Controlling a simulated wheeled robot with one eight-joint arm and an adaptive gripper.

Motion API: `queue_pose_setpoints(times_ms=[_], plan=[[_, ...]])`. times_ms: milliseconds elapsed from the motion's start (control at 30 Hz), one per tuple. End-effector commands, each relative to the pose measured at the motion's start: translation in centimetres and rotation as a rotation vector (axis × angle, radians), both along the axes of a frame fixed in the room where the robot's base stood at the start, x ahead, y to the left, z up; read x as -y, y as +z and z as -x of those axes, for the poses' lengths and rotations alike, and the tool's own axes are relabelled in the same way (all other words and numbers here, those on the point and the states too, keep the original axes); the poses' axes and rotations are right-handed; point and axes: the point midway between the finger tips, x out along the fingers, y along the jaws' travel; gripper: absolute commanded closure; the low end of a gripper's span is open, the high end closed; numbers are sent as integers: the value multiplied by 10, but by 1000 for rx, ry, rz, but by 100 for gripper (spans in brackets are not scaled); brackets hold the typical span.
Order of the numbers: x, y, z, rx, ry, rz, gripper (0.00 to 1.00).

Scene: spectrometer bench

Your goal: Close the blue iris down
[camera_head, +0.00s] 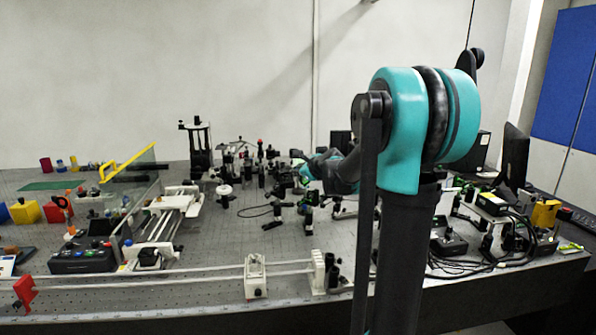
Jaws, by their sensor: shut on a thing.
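My arm rises large in front of the bench and reaches back and left. My gripper (299,172) is small and far off, among the dark post-mounted optics near the middle of the bench. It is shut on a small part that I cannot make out. I cannot pick out the blue iris among the crowded mounts around the gripper. My own arm hides part of the bench to the right of it.
Post-mounted optics (224,190) crowd around the gripper. A white rail stage (170,215) and a long front rail (200,275) with a white carrier (255,276) lie left and in front. Cables (465,262) and boxes fill the right side. Bare bench shows left of centre.

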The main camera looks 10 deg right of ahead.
Motion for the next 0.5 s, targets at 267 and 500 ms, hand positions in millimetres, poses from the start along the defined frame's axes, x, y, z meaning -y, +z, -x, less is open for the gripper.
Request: queue_pose_setpoints(times_ms=[267, 500], plan=[[-4, -3, 1, 3, 0, 79, 100], [-3, -3, 0, 3, 0, 79, 88]])
